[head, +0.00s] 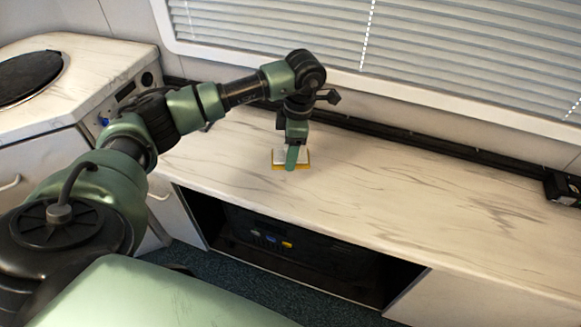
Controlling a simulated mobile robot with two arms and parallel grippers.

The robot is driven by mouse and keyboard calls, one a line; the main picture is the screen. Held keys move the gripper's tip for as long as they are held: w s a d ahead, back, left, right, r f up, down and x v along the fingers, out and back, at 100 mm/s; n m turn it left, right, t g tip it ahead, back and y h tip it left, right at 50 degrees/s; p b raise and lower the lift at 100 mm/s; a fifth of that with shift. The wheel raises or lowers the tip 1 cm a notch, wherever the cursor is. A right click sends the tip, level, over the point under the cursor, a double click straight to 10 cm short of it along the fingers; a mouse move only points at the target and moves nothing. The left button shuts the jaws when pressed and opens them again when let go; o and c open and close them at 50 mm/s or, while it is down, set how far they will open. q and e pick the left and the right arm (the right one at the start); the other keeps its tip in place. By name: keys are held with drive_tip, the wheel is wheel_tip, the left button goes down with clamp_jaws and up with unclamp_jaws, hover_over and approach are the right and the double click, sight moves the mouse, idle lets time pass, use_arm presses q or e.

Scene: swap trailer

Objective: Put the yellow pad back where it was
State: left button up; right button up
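The yellow pad (305,167) is on the marble-patterned counter (400,200), left of its middle, with a pale upper part and yellow showing along its lower edge. My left gripper (292,162) points down directly over it, and a green finger covers the middle of the pad. Whether the fingers are closed on the pad, and whether the pad touches the counter, cannot be made out. My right gripper is not in view.
A cabinet with a round dark hob (28,78) stands at the left. A black rail (400,143) runs along the counter's back, below the window blinds (420,40). An open dark compartment (300,250) lies under the counter.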

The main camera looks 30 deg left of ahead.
sight(289, 177)
use_arm(q)
wheel_tip(289, 177, down, 7)
drive_tip(key=shift+f, duration=0.1)
drive_tip(key=o, duration=1.2)
drive_tip(key=r, duration=0.8)
drive_tip(key=w+d+r+b, duration=0.1)
drive_tip(key=r, duration=0.3)
drive_tip(key=shift+d+r, duration=0.1)
